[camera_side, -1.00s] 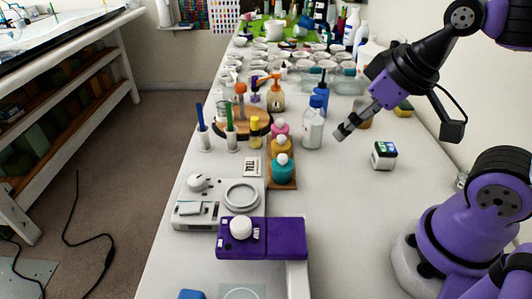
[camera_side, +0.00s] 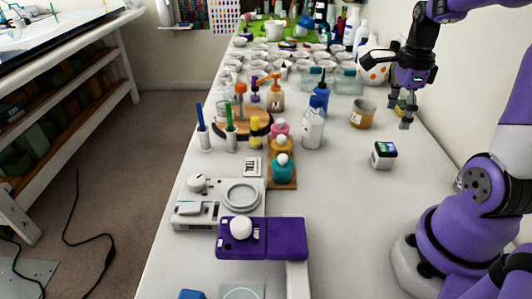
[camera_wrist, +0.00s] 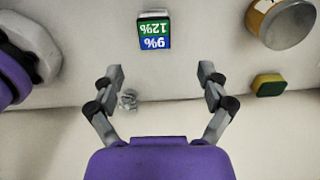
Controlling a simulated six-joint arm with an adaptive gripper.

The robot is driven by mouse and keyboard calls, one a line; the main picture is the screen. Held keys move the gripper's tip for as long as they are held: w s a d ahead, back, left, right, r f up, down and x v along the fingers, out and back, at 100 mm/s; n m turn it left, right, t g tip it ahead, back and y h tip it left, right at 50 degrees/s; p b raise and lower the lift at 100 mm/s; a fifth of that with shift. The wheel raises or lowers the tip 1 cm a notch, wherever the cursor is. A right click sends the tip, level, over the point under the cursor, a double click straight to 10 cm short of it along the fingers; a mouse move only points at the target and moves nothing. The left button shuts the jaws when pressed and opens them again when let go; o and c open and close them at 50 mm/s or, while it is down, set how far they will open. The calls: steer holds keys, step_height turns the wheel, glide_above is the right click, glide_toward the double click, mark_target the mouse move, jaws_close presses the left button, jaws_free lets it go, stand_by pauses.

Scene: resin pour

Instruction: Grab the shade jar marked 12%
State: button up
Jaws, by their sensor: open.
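A small white block with a green panel reading 12% and a blue panel reading 9% (camera_wrist: 154,32) lies on the table in the wrist view, upside down in the picture. In the side view this block (camera_side: 384,155) sits right of centre, its figures too small to read. An amber jar with a pale label (camera_side: 363,114) stands farther back; part of it shows at the wrist view's upper right (camera_wrist: 283,20). I cannot read its label. My gripper (camera_wrist: 160,72) is open and empty. In the side view my gripper (camera_side: 405,116) points down above the table, behind the block.
A yellow-green sponge (camera_wrist: 268,85) lies near the wall. A clear bottle (camera_side: 312,128) and a wooden tray of colored bottles (camera_side: 284,183) stand left of the block. A purple stand (camera_side: 285,238) is in front. Table around the block is clear.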

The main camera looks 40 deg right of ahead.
mark_target(387, 147)
step_height(387, 147, down, 4)
steer(key=shift+a+r, duration=0.1)
steer(key=f, duration=0.4)
steer(key=shift+s+a+f, duration=0.2)
steer(key=shift+a+f, duration=0.05)
steer(key=shift+a, duration=0.05)
steer(key=shift+f, duration=0.55)
steer(key=c, duration=1.3)
